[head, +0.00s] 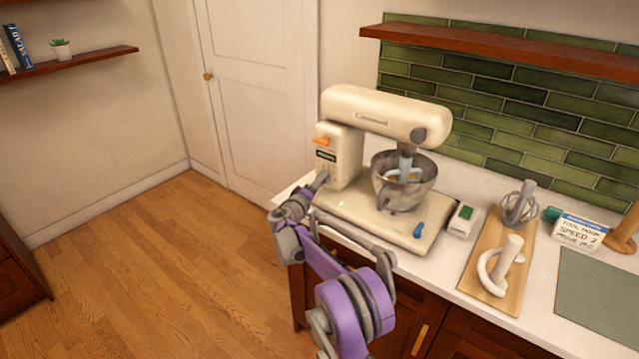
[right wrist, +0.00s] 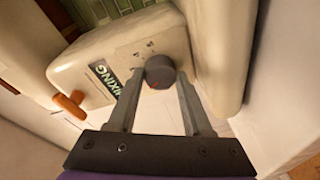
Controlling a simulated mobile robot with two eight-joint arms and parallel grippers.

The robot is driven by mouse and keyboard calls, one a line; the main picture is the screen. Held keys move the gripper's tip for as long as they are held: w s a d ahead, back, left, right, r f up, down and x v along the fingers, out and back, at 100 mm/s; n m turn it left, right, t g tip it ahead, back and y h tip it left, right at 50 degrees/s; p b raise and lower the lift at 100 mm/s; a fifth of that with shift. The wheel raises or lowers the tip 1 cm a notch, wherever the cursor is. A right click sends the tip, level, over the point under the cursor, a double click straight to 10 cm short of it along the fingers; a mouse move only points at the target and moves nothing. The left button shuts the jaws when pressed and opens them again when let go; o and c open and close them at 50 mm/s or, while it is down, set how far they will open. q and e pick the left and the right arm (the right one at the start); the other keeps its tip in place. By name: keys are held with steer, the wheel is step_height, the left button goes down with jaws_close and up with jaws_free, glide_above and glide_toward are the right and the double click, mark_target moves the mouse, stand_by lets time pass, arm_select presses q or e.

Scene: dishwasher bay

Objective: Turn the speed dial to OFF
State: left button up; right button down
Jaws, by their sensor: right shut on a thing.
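The cream stand mixer (head: 370,110) stands on the white counter with a metal bowl (head: 385,197) under its head. In the right wrist view, the dark grey round speed dial (right wrist: 160,71) sits on the side of the mixer, with a small red mark on its near edge. My right gripper (right wrist: 161,78) has its two fingers on either side of the dial and is shut on it. In the head view, my right gripper (head: 320,182) reaches the lower side of the mixer's column and hides the dial. The dial's printed marks are too small to read. My left gripper is not in view.
An orange lever (head: 323,141) sticks out above the dial; it also shows in the right wrist view (right wrist: 69,104). A blue lever (head: 418,230) is on the mixer base. A small box with a green button (head: 463,215) and a wooden board (head: 520,250) with attachments lie right.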

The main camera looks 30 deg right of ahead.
steer(key=n, duration=0.3)
steer(key=n+g, duration=0.1)
steer(key=n, duration=0.2)
steer(key=shift+w+r+y+b, duration=0.1)
steer(key=shift+y+b, duration=0.2)
steer(key=n, duration=0.3)
steer(key=shift+a+g, duration=0.1)
steer(key=shift+g, duration=0.3)
steer(key=shift+w+n+g, duration=0.1)
steer(key=shift+n+g, duration=0.3)
steer(key=shift+n, duration=1.1)
steer(key=shift+c, duration=1.6)
jaws_free()
steer(key=shift+r, duration=0.1)
